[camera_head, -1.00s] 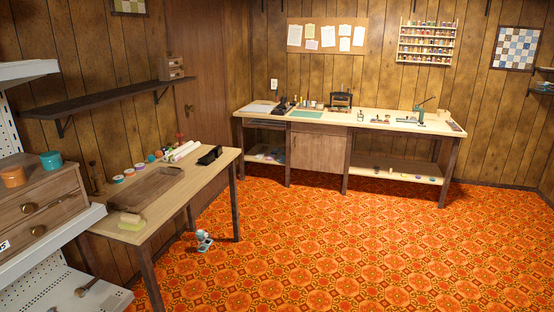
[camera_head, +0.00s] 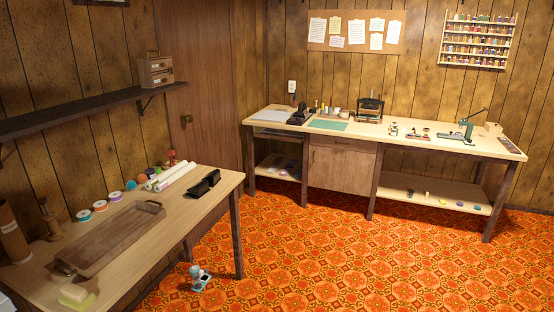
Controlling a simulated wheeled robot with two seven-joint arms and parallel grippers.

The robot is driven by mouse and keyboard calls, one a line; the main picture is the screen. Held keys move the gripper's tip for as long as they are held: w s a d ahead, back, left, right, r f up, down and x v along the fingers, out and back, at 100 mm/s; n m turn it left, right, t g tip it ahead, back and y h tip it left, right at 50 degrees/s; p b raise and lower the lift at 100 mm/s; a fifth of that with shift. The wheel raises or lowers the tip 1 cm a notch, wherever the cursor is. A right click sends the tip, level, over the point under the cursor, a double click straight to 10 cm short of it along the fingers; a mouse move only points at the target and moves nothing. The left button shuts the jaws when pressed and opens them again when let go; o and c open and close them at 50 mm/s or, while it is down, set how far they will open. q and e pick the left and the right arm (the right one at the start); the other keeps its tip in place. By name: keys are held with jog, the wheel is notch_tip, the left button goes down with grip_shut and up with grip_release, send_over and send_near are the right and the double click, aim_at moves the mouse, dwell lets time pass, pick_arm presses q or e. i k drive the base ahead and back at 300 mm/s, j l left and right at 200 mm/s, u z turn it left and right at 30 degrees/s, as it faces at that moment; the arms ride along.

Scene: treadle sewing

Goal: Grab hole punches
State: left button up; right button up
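I cannot tell for sure which things are the hole punches. A small teal and white device (camera_head: 199,279) stands on the floor beside the near table. A black object (camera_head: 203,184) lies on the near table's far right part; it is too small to identify. A green lever press (camera_head: 468,126) stands on the right part of the long workbench. Several small tools (camera_head: 410,134) lie left of it, too small to tell apart. Neither of my grippers is in view.
The near table (camera_head: 205,210) holds a wooden tray (camera_head: 110,240), white rolls (camera_head: 175,176) and colored spools. The long workbench (camera_head: 410,150) along the back wall has a cabinet (camera_head: 340,168) and a lower shelf (camera_head: 425,197). The orange patterned floor (camera_head: 340,255) between them is clear.

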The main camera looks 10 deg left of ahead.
aim_at(201, 188)
jog(key=i+u, duration=0.1)
jog(key=i, duration=0.6)
jog(key=i+l, duration=0.15)
jog(key=i, duration=0.55)
jog(key=i+l+u, duration=0.15)
jog(key=i+u, duration=0.3)
jog(key=i+l+u, duration=0.3)
jog(key=i+u, duration=0.15)
jog(key=i+l+u, duration=0.45)
jog(key=i+l, duration=0.05)
jog(key=i, duration=0.05)
